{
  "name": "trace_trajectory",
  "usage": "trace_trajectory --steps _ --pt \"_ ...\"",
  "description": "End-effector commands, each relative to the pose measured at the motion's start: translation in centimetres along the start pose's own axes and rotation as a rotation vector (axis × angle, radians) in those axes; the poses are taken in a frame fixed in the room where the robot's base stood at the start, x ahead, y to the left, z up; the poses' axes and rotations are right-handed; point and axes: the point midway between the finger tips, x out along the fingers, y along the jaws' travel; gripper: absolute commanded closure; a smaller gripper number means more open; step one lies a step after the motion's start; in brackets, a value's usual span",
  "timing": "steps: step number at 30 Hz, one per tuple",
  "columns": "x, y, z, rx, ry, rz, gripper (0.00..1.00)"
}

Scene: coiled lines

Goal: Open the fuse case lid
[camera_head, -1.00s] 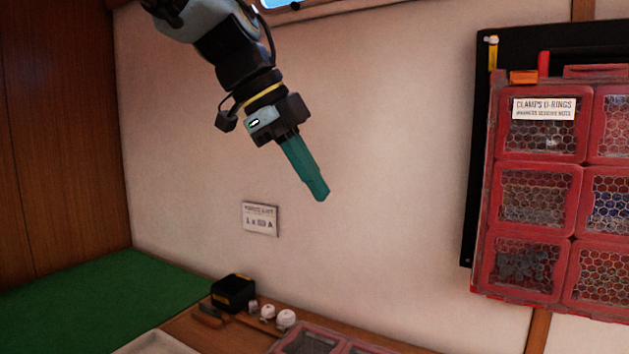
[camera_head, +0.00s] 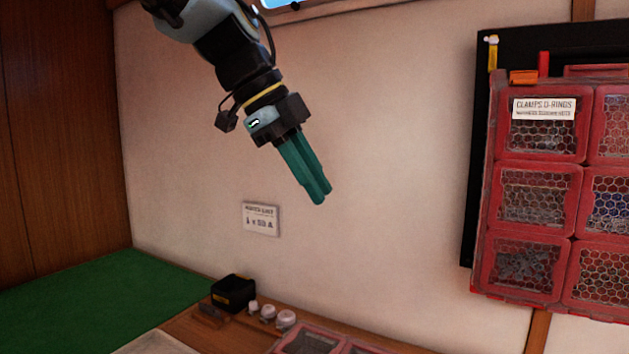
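My gripper (camera_head: 323,194) hangs in the air in front of the pale wall, its teal fingers pointing down and to the right. Nothing shows in it. The fingers overlap in this view, so the gap between them cannot be judged. A red-framed case with clear windows (camera_head: 308,343) lies on the wooden counter at the bottom edge, mostly cut off. I cannot tell whether it is the fuse case. My gripper is well above it and apart from it. No open lid shows.
A black box (camera_head: 233,293) and several small whitish knobs (camera_head: 286,318) stand on the counter (camera_head: 185,325). A small sign (camera_head: 261,218) is on the wall. A red organizer (camera_head: 489,225) with mesh-patterned windows hangs at right. A green surface (camera_head: 100,295) lies at left.

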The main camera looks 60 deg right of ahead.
Motion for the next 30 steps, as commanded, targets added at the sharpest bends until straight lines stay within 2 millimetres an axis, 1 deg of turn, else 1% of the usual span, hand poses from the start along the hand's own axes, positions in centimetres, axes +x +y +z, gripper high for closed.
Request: trace_trajectory --steps 1,9,17,20,23,30 --pt "0.0 0.0 0.0 0.0 0.0 0.0 0.77" --pt "0.0 0.0 0.0 0.0 0.0 0.0 0.47" --pt "-0.1 0.0 0.0 0.0 0.0 0.0 0.47" --pt "-0.7 0.0 0.1 0.0 0.0 -0.002 0.47" --pt "-2.1 0.0 0.1 0.001 -0.002 -0.004 0.47" --pt "-6.9 0.0 0.1 0.0 -0.002 -0.004 0.47"
